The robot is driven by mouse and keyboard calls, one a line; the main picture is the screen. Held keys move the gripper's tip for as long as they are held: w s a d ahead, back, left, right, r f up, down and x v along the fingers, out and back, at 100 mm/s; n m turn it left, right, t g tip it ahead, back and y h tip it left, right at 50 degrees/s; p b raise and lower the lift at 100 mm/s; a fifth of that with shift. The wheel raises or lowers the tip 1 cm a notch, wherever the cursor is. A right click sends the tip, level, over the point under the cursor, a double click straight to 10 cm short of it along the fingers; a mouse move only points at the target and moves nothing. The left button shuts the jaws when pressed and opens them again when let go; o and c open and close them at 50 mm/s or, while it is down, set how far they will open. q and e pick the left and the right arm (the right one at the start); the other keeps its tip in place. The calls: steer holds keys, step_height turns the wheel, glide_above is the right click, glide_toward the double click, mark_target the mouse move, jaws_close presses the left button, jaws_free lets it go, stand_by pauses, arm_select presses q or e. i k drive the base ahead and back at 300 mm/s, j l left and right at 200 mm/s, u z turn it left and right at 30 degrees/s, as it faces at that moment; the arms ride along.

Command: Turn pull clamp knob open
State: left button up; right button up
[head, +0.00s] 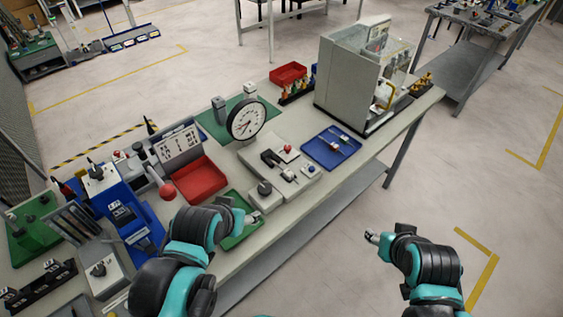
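A light grey fixture plate (298,180) lies on the bench near the middle, with small black, red and white clamp parts on it. A black round knob (264,187) stands on a small grey block at the plate's near left corner. I cannot tell for certain which part is the pull clamp knob. My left gripper (253,218) is over the green tray, just in front of the grey block and apart from the knob. My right gripper (371,237) is out over the floor, off the bench's front edge. Both grippers are too small to show their finger opening.
A green tray (229,243) and a red tray (201,181) lie left of the plate. A round dial gauge (247,120) stands behind it. A blue tray (331,148) and a tall grey machine (343,83) are to the right. Blue equipment (109,195) crowds the left.

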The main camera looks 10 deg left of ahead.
mark_target(287, 148)
steer(key=i+l, duration=0.4)
steer(key=i+l+u, duration=0.1)
steer(key=i+l, duration=0.3)
steer(key=l, duration=0.2)
